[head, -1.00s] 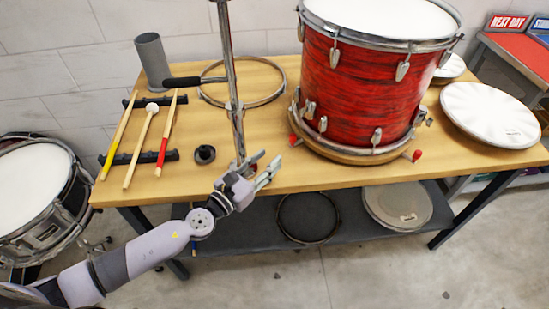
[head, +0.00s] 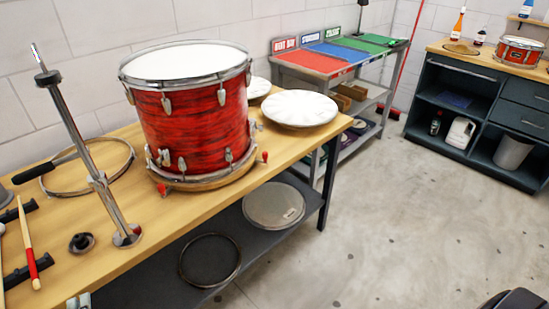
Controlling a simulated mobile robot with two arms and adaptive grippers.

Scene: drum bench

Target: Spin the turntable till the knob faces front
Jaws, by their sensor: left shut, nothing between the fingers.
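A large red drum (head: 195,115) with a chrome rim and a white head stands upright on a low round wooden turntable (head: 207,184) on the bench. One red knob (head: 162,190) sticks out at the turntable's front left. Another red knob (head: 265,157) sticks out at its right. The turntable's far side is hidden by the drum. Only the tips of my left gripper (head: 79,300) show at the bottom left edge, below the bench front. They are shut and empty, clear of the turntable.
A tilted chrome stand (head: 95,165) rises left of the drum, near a metal hoop (head: 105,160). A cymbal-like white disc (head: 299,108) lies to the right. The lower shelf (head: 150,290) holds a hoop and a drumhead. The floor (head: 360,220) at right is clear.

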